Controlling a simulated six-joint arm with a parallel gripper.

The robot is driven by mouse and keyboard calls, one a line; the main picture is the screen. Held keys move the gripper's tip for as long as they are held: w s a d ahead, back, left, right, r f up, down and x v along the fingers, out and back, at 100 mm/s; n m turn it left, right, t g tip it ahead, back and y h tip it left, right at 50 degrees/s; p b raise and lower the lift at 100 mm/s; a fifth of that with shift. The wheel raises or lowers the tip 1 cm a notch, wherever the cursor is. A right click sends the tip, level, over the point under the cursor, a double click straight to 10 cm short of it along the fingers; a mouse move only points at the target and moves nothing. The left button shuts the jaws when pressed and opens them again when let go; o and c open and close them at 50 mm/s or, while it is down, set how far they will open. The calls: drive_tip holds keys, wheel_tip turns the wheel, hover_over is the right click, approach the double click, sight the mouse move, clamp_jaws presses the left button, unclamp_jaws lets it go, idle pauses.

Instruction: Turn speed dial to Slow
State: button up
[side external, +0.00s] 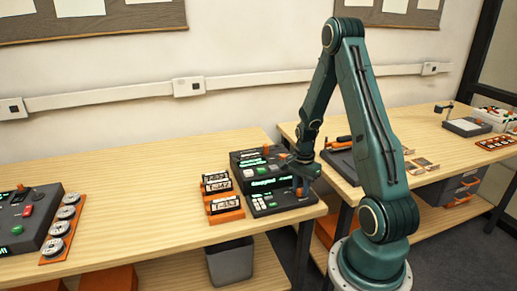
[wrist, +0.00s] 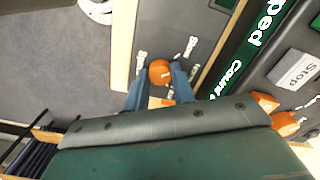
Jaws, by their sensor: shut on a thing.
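The speed dial (wrist: 160,71) is a round orange knob on the grey control panel (wrist: 180,22). In the wrist view my gripper (wrist: 160,88) has a blue finger on each side of the knob and is shut on it. Small white labels (wrist: 190,47) stand around the knob; their words are too small to read, and I cannot tell which one the dial points at.
In the side view, an orange rack of cassettes (side external: 224,203) stands left of the unit. The bench (side external: 140,225) further left is partly bare.

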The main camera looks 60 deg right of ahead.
sight(300, 190)
drive_tip(key=shift+n, duration=1.6)
drive_tip(key=o, duration=1)
drive_tip(key=shift+r, duration=0.1)
wheel_tip(300, 190, up, 14)
